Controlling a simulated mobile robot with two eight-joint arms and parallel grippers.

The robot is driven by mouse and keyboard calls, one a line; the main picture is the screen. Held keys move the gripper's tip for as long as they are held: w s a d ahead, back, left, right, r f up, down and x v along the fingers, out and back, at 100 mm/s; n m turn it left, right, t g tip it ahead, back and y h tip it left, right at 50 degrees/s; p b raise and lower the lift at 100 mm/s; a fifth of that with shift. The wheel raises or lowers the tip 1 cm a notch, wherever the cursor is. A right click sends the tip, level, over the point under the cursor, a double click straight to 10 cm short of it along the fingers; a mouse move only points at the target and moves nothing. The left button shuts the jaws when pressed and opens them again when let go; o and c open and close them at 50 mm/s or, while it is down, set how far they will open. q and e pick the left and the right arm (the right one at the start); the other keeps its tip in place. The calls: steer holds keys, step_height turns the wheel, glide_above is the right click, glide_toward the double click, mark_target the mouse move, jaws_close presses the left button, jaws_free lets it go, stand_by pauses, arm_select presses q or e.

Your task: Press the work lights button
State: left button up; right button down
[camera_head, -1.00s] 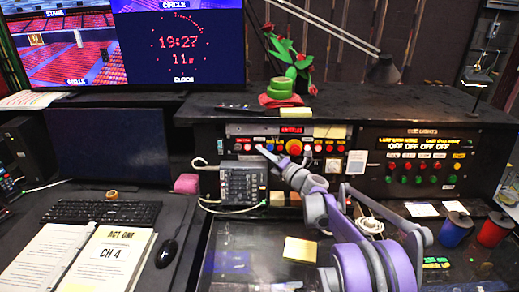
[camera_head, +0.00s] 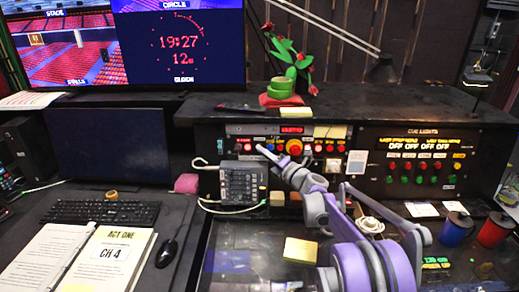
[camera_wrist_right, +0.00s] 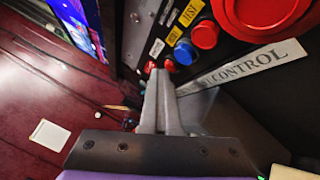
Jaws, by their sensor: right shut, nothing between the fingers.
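The button panel (camera_head: 325,131) is set in the desk's upright front, with several small buttons and a large red button (camera_head: 294,146). I cannot read which button is work lights. In the right wrist view a red button (camera_wrist_right: 205,34), a blue button (camera_wrist_right: 185,51) and smaller red buttons (camera_wrist_right: 169,66) sit in a row beside a white "CONTROL" strip (camera_wrist_right: 245,66). My right gripper (camera_head: 261,149) is shut and empty, its tips close to the panel's left buttons. In the wrist view its fingertips (camera_wrist_right: 161,72) overlap the row's far end; I cannot tell whether they touch. My left gripper is not in view.
A grey keypad box (camera_head: 243,183) stands below the panel at left. A cue lights panel (camera_head: 418,165) is to the right. Red and blue spools (camera_head: 457,230) stand front right. A keyboard (camera_head: 101,212) is at left.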

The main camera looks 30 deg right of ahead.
steer(key=s+a, duration=0.3)
steer(key=s, duration=0.2)
steer(key=shift+r, duration=0.4)
stand_by(1.0)
